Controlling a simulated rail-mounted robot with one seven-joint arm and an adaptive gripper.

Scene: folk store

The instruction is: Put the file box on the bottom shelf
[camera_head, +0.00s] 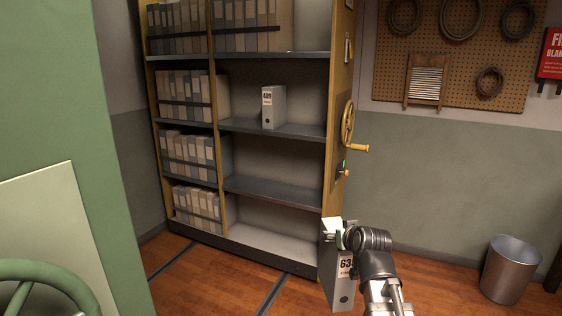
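A grey-white file box (343,292) with a black number label, partly readable as "63", hangs upright at my gripper (342,235), in front of the shelving's right end. The gripper is at the box's top edge and appears shut on it; the fingers are small and partly hidden by my wrist. The bottom shelf (268,240) of the right-hand bay is bare, to the left of and behind the box. Another file box (272,107), labelled 409 or similar, stands upright on a higher shelf (300,130) of that bay.
The shelf (270,190) above the bottom one is empty. The left bay holds rows of file boxes (192,155). A yellow handwheel (348,123) with a crank sticks out from the shelving's end panel. A metal bin (510,270) stands right. A green structure (75,130) fills the left.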

